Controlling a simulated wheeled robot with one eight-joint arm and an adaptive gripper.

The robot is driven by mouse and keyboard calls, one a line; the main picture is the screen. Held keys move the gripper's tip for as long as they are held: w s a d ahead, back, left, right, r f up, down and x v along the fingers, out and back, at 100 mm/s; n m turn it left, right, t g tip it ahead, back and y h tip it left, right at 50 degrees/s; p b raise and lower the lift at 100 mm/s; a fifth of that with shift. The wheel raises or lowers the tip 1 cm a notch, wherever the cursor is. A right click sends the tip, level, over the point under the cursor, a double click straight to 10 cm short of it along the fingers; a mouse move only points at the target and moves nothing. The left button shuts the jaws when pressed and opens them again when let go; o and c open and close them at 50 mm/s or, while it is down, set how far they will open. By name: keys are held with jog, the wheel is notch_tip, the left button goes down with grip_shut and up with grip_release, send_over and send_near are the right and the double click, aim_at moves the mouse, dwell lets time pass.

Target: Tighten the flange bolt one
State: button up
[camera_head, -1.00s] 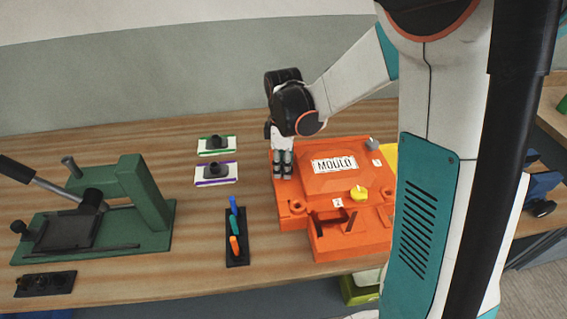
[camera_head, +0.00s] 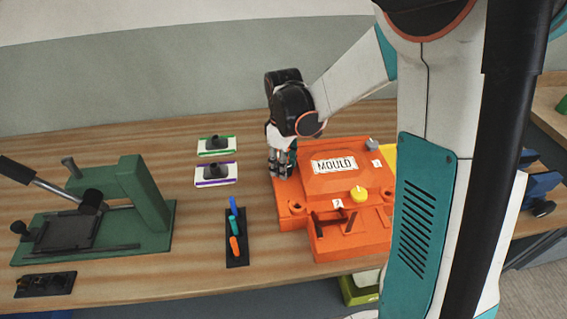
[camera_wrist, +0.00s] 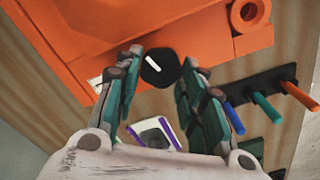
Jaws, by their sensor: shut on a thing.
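The orange mould (camera_head: 322,230) sits on the bench, with a raised lid labelled MOULD. My gripper (camera_head: 282,168) points down at its back left corner. In the wrist view, my gripper (camera_wrist: 160,58) has its fingers on either side of a round black bolt head (camera_wrist: 161,72) with a white line on top, and is shut on it. The gripper hides this bolt in the head view. A white label (camera_wrist: 95,84) beside it is only partly visible.
Two white plates with dark knobs, one green-edged (camera_head: 216,146) and one purple-edged (camera_head: 216,174), lie left of the mould. A black rack (camera_head: 237,250) holds blue, teal and orange pegs. A green lever press (camera_head: 145,195) stands far left. Bare bench lies between.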

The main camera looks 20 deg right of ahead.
jog(key=o, duration=1)
jog(key=shift+o, duration=0.2)
jog(key=shift+r, duration=4)
jog(key=shift+o, duration=0.3)
